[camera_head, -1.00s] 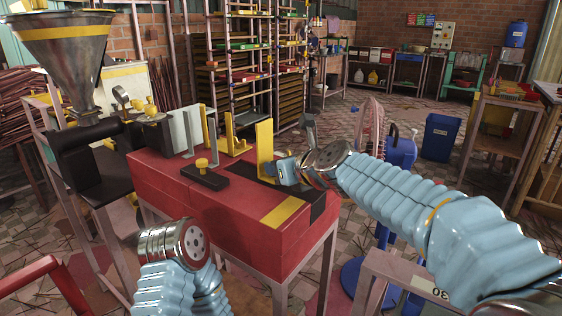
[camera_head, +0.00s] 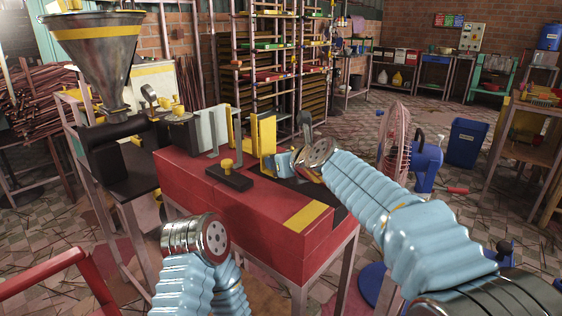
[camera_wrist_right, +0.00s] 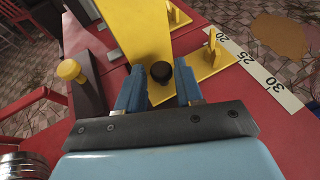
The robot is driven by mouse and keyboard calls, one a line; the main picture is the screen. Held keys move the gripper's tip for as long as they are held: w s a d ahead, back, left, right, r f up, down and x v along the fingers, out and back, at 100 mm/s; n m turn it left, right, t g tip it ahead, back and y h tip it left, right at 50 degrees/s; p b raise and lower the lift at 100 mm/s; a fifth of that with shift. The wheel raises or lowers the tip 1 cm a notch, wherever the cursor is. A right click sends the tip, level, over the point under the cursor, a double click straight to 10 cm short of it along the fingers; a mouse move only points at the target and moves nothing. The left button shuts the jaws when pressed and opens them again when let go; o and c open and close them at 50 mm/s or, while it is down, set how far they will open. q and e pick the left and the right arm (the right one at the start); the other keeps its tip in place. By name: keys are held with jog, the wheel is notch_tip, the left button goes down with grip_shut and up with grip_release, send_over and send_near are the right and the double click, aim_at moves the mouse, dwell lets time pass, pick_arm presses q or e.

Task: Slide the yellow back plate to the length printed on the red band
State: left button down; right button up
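The yellow back plate (camera_head: 266,134) stands upright on the red bench top (camera_head: 262,205); in the wrist view its yellow body (camera_wrist_right: 133,28) lies ahead of my fingers. A black round knob (camera_wrist_right: 161,72) sits between my right gripper's blue fingers (camera_wrist_right: 160,86), with a visible gap on each side. In the head view the right gripper (camera_head: 287,163) is against the plate's right side. A yellow pointer (camera_wrist_right: 213,50) stands beside a white scale (camera_wrist_right: 257,72), near its 20 mark. My left arm is at lower centre, its gripper out of view. I see no readable red band.
A black block with a yellow knob (camera_head: 228,177) sits left of the plate. A pale grey plate (camera_head: 212,128) and another yellow upright (camera_head: 234,130) stand behind it. The metal hopper (camera_head: 97,60) is at far left. A fan (camera_head: 395,135) stands right of the bench.

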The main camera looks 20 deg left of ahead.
jog(key=v, duration=1.3)
jog(key=shift+a+r, duration=0.1)
jog(key=shift+r, duration=0.05)
jog(key=shift+s+d+r, duration=0.1)
jog(key=shift+s+d, duration=0.2)
